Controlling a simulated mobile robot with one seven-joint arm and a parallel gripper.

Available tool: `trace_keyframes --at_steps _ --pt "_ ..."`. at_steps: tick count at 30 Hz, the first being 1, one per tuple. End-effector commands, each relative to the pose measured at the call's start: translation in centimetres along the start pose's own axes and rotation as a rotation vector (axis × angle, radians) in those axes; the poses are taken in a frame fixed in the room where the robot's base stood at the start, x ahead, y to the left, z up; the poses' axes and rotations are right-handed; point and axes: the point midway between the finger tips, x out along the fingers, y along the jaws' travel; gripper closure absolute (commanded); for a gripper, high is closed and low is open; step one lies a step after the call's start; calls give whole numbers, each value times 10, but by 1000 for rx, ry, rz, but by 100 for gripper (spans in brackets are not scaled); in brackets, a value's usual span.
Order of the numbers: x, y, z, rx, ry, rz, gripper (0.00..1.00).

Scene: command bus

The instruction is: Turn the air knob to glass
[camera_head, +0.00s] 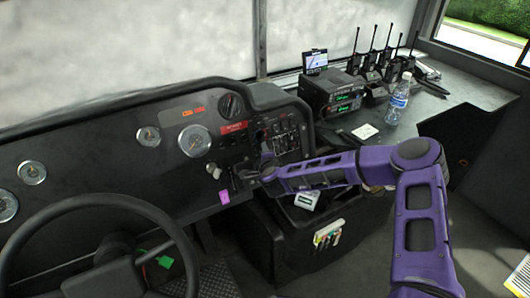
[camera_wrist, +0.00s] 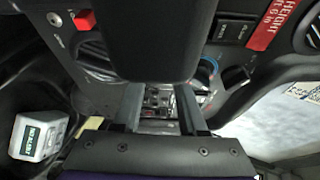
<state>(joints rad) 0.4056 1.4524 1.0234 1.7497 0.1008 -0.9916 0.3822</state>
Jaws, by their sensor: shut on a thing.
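The dark dashboard control panel (camera_head: 285,138) is right of the gauges. My gripper (camera_head: 264,158) is against this panel, with my purple arm reaching in from the right. In the wrist view, the two dark fingers of my gripper (camera_wrist: 160,108) point at the panel and stand a little apart, shut on a knob. I take it for the air knob; the fingers and the dark wrist part in front hide it, so its pointer and setting cannot be read. A dial with a blue arc (camera_wrist: 209,68) shows just right of the fingers.
The steering wheel (camera_head: 100,245) is at the lower left. A radio stack (camera_head: 332,92), several handheld radios and a water bottle (camera_head: 398,98) stand on the right shelf. A white device with a green display (camera_wrist: 40,137) is at the wrist view's left. A red switch (camera_wrist: 85,20) is above.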

Motion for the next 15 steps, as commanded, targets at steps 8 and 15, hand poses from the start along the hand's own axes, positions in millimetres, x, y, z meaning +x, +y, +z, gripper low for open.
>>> trace_keyframes --at_steps 8,15 --pt "0 -1 0 67 0 25 100" --pt "0 -1 0 77 0 29 100"
